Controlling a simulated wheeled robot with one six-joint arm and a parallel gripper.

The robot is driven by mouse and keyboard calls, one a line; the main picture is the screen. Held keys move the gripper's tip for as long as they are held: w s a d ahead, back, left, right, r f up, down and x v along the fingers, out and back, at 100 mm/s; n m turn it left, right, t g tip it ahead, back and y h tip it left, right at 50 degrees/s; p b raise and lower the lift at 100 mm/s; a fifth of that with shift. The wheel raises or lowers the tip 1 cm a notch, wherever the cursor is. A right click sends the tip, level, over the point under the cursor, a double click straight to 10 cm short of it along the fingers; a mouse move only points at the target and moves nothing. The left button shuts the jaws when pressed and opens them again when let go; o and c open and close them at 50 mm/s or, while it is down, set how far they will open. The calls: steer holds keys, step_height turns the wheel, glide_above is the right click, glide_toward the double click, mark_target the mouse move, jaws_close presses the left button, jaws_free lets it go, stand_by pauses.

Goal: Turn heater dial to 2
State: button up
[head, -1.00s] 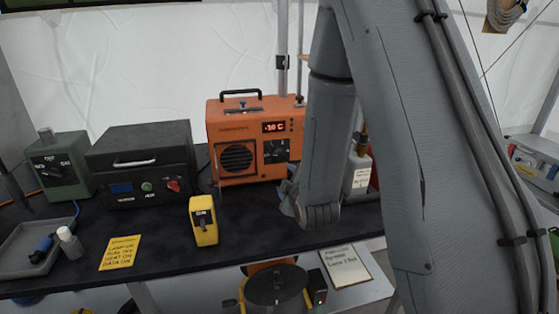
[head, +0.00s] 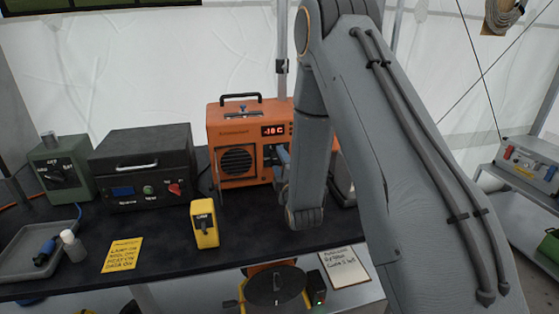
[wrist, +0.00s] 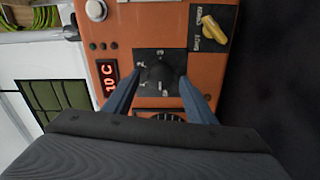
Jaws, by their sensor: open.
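The orange heater (head: 238,177) stands at the back of the black bench, with a red display reading about -10 C. The fingers are open, and I cannot tell whether either touches the dial. In the head view my arm hides much of the heater's right side and the dial.
A yellow switch (wrist: 214,29) sits beside the dial plate. On the bench are a yellow box (head: 204,223), a black case (head: 143,166), a green box (head: 62,168), a yellow note (head: 122,254) and a grey tray (head: 30,262).

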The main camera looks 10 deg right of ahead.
steer(key=shift+w, duration=0.25)
steer(key=c, duration=1)
steer(key=shift+c, duration=0.2)
